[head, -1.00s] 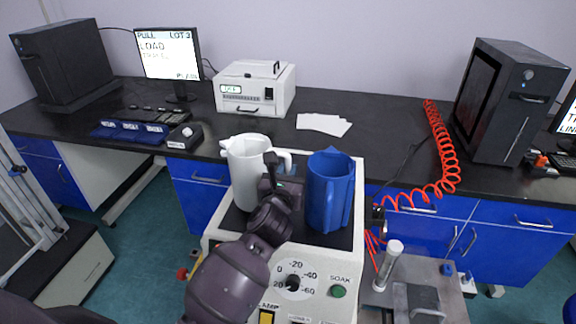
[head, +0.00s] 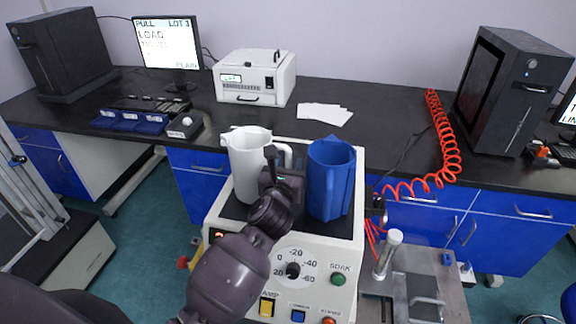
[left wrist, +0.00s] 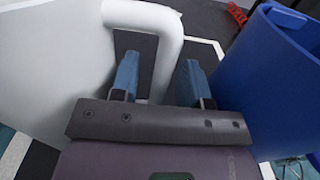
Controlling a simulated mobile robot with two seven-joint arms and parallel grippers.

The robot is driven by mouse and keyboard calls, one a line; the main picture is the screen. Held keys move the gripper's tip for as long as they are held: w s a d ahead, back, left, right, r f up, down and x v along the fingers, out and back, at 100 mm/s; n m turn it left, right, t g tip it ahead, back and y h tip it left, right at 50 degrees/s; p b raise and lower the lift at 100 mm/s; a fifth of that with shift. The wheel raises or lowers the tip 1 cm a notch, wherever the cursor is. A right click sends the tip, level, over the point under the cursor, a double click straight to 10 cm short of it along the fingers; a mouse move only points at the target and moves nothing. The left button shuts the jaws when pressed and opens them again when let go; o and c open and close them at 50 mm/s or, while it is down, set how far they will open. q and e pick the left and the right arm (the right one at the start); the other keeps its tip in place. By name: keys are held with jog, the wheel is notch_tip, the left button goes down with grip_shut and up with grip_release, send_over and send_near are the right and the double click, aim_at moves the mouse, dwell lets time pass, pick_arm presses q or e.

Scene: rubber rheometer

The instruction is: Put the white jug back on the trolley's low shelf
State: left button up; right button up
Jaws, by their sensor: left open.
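The white jug (head: 246,165) stands upright on the dark top of a control unit (head: 287,250). Its handle (left wrist: 172,45) faces right, toward a blue jug. My left gripper (head: 281,168) is at the handle. In the left wrist view, its two blue-tipped fingers (left wrist: 159,82) are open, with the handle's upright part between them. The left finger is in the gap between handle and jug body, the right finger outside. I cannot tell whether either touches. I cannot make out the trolley's low shelf. My right gripper is not in view.
The blue jug (head: 330,180) stands close to the right of my left gripper. A black bench (head: 390,125) runs behind, with a white instrument (head: 255,78) and a coiled red hose (head: 446,140). A metal plate with a clear cylinder (head: 387,255) is at the lower right.

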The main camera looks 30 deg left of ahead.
pick_arm(q)
jog(key=shift+r, duration=0.15)
jog(key=v, duration=1.2)
jog(key=s+a+f+n+g+h, duration=0.2)
jog(key=s+f+n, duration=0.6)
jog(key=f+n, duration=0.4)
jog(key=s+a+f+n+g+h, duration=0.2)
jog(key=s+f+n, duration=0.6)
jog(key=n, duration=1.2)
notch_tip(320, 180, down, 4)
jog(key=shift+a+g, duration=0.45)
jog(key=shift+g, duration=0.55)
jog(key=shift+d, duration=0.1)
